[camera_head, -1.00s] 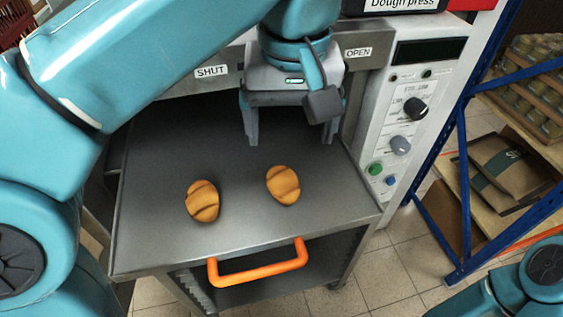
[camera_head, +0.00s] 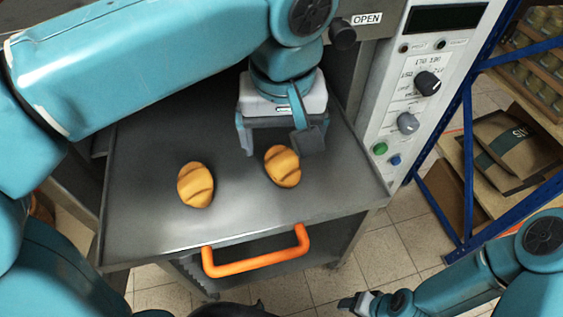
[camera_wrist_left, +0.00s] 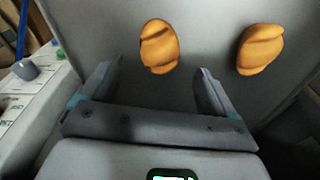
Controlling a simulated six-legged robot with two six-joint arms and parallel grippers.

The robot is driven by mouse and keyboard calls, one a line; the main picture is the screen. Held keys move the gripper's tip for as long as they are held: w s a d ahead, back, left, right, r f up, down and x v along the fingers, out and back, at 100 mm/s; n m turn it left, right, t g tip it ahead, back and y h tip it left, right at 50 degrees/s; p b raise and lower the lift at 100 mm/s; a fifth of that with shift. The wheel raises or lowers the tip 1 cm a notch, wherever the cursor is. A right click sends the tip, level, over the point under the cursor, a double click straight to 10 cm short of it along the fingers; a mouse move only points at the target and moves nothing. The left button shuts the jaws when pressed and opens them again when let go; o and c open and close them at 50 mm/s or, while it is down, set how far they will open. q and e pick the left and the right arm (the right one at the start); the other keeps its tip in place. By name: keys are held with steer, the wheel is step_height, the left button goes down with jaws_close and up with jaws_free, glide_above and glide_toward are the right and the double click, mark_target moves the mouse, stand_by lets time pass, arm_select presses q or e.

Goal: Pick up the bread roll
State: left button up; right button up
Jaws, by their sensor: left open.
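Two golden-brown scored bread rolls lie on a grey metal shelf (camera_head: 140,235). The right roll (camera_head: 282,166) is just below my left gripper (camera_head: 274,150) in the head view. The left roll (camera_head: 195,185) lies apart from it. My left gripper is open and empty; its right finger is partly hidden behind the wrist camera. In the left wrist view, one roll (camera_wrist_left: 160,47) shows between and beyond the open fingertips (camera_wrist_left: 158,70), not touching them. The other roll (camera_wrist_left: 260,49) is to the right, outside the fingers. My right gripper (camera_head: 354,302) is small and dark at the bottom.
A control panel with knobs (camera_head: 428,82) and buttons stands to the right of the shelf. A blue rack (camera_head: 465,150) with boxes is farther right. The front of the shelf is clear.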

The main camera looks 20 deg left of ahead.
mark_target(282, 159)
arm_select(q)
steer(key=shift+s+f, duration=0.1)
steer(key=shift+f, duration=0.3)
step_height(282, 159, down, 4)
steer(key=shift+r, duration=0.1)
steer(key=shift+w+f, duration=0.3)
steer(key=shift+s+d+r, duration=0.1)
steer(key=shift+s, duration=0.1)
steer(key=shift+c, duration=1)
steer(key=shift+w, duration=0.1)
steer(key=c, duration=1)
